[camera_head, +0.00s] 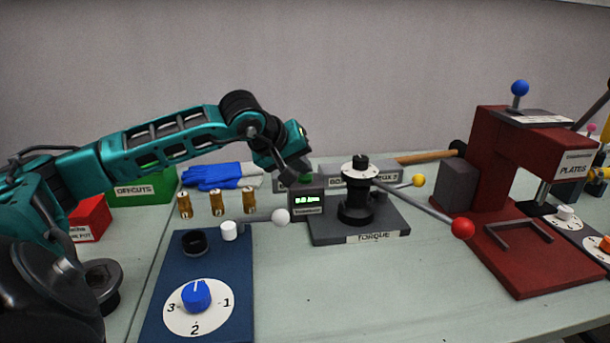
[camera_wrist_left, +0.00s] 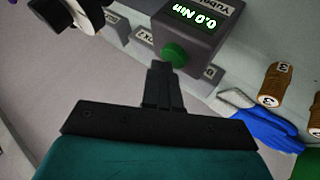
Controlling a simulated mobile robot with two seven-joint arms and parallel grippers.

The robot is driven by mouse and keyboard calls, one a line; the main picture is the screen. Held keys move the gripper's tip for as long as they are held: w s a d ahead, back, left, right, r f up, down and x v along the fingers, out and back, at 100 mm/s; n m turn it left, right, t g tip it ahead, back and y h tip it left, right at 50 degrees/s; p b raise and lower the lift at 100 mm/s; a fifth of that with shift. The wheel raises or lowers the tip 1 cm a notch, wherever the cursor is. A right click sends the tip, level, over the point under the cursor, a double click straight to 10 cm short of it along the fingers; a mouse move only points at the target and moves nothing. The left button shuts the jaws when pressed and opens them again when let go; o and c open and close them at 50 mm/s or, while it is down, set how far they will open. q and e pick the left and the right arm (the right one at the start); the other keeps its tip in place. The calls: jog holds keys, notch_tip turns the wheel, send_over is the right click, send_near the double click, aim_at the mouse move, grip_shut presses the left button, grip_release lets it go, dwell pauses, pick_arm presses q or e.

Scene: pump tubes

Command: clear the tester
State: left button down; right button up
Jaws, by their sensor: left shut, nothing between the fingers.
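The torque tester (camera_head: 322,229) is a dark grey base with a label reading TORQUE. On it stand a black round post (camera_head: 356,205) and a grey display box (camera_head: 307,203). In the left wrist view the display (camera_wrist_left: 195,18) reads 0.0 Nm, and a green button (camera_wrist_left: 175,54) sticks out of the box. The green button also shows in the head view (camera_head: 306,179). My left gripper (camera_head: 296,176) is shut and empty, its tips close to the button; I cannot tell whether they touch it. The fingertips (camera_wrist_left: 160,68) also show in the wrist view. My right gripper is not in view.
Rods with a red ball (camera_head: 463,229) and a yellow ball (camera_head: 418,181) extend near the tester. A blue panel (camera_head: 222,263) with a dial stands front left. Several brass cylinders (camera_head: 216,203) and blue gloves (camera_head: 212,178) are behind it. A red press (camera_head: 530,262) stands right.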

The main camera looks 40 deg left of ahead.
aim_at(301, 178)
pick_arm(q)
jog(key=shift+f, duration=0.2)
dwell(0.3)
jog(key=shift+r+p, duration=0.7)
jog(key=shift+r, duration=0.35)
jog(key=shift+r+p, duration=0.45)
jog(key=shift+r, duration=0.15)
notch_tip(301, 178, up, 4)
jog(key=p, duration=0.3)
jog(key=shift+f, duration=0.1)
